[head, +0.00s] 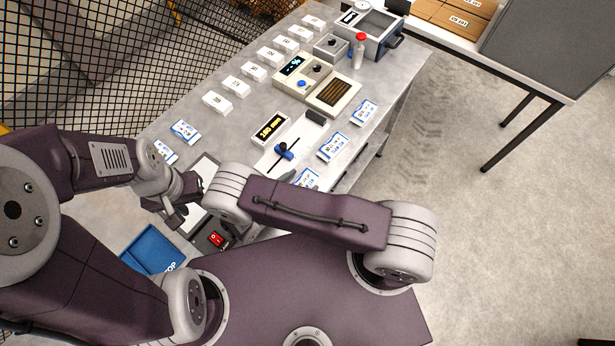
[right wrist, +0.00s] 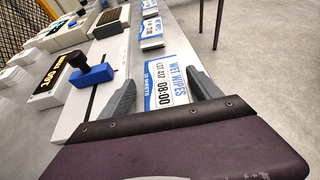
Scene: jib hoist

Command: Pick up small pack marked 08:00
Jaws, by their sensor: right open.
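The small pack marked 08:00 (right wrist: 167,82) is a white and blue wet wipes pack, lying flat near the bench edge in the right wrist view. My right gripper (right wrist: 162,77) is open, with one dark finger on each side of this pack. There is a gap at the left finger; the right finger is close to the pack's edge. Whether either finger touches it, I cannot tell. In the head view a similar pack (head: 307,177) shows partly behind my right arm. My left gripper (head: 180,207) is over the bench's near left end; its jaw state is unclear.
More wipes packs lie along the right edge (head: 333,147), (head: 364,113) and at the left (head: 185,131). Several white labelled blocks (head: 218,102) line the far side. A blue bin (head: 152,250) is at lower left.

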